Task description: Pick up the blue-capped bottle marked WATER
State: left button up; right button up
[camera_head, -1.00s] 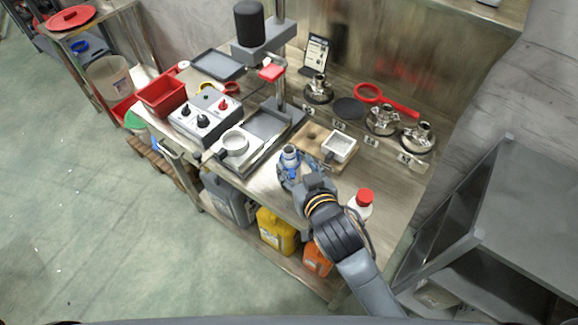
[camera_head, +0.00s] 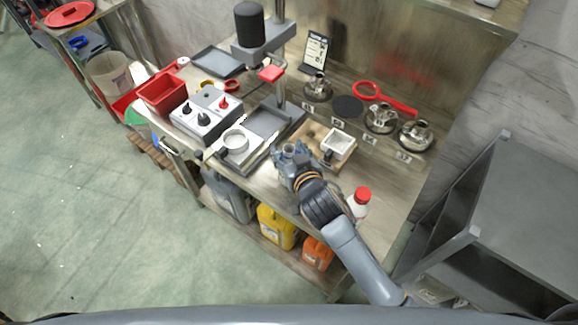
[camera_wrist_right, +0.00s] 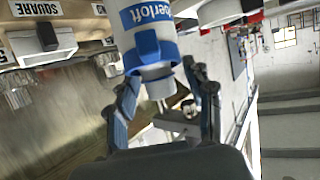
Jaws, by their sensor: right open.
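In the head view my right gripper (camera_head: 291,158) is over the front part of the bench and mostly hides the bottle. My left gripper is not in view.
A red-capped white bottle (camera_head: 360,202) stands right of my forearm on the workbench (camera_head: 390,205). A small white tray (camera_head: 338,147) lies close behind my gripper. A press (camera_head: 262,45), a control box (camera_head: 207,114) and a red bin (camera_head: 162,94) fill the left side.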

jog(key=shift+f, duration=0.1)
grip_shut()
dwell(0.4)
